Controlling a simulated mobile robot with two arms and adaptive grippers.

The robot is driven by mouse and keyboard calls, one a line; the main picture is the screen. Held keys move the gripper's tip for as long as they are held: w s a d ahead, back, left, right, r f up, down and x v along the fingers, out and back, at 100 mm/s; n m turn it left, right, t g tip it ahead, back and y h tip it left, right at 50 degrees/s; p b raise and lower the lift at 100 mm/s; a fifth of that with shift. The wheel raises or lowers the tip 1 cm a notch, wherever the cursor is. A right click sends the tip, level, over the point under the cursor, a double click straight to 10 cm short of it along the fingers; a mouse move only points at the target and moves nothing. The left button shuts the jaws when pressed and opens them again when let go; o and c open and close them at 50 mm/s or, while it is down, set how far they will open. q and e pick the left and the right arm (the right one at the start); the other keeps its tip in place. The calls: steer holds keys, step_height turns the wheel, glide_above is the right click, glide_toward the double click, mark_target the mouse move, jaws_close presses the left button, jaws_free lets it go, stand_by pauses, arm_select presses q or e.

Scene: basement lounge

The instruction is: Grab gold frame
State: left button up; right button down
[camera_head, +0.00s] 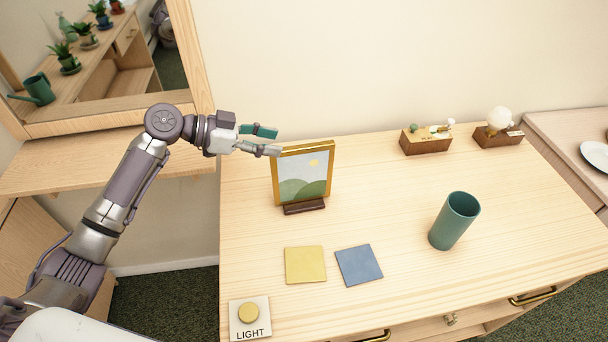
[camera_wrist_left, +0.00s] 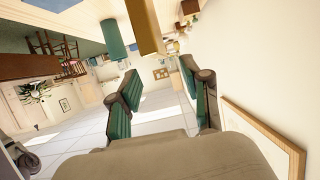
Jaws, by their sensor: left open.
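The gold frame (camera_head: 328,178) stands upright in a dark brown base on the light wooden table, with a picture of green hills and a yellow sun. My left gripper (camera_head: 275,142) is open and empty, just left of the frame's upper left corner. Its lower finger ends very close to that corner; I cannot tell whether they touch. In the left wrist view the frame shows edge-on as a gold strip (camera_wrist_left: 143,25), beyond the open green-padded fingers (camera_wrist_left: 160,74). My right gripper is not in view.
A yellow square (camera_head: 305,265), a blue square (camera_head: 359,265) and a LIGHT button (camera_head: 249,315) lie in front of the frame. A green cup (camera_head: 453,221) stands to the right. Two small wooden boxes (camera_head: 426,146) (camera_head: 497,138) are at the back. A wood-framed mirror (camera_head: 205,75) is behind my left arm.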

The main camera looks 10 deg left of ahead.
mark_target(299, 147)
arm_select(q)
steer(key=shift+x, duration=1.25)
steer(key=shift+w+d+p, duration=0.15)
steer(key=shift+d+p, duration=0.1)
steer(key=shift+p, duration=0.05)
steer(key=p+x, duration=0.2)
steer(key=x, duration=0.2)
steer(key=shift+f+p, duration=0.15)
steer(key=shift+p, duration=0.15)
steer(key=shift+w+d+f, duration=0.1)
steer(key=shift+d+f, duration=0.2)
steer(key=shift+d, duration=0.15)
steer(key=shift+a, duration=0.1)
steer(key=shift+c, duration=1.4)
jaws_close()
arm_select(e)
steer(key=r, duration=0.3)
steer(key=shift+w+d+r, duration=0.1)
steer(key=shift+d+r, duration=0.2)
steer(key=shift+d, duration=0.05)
arm_select(q)
steer(key=shift+r, duration=0.1)
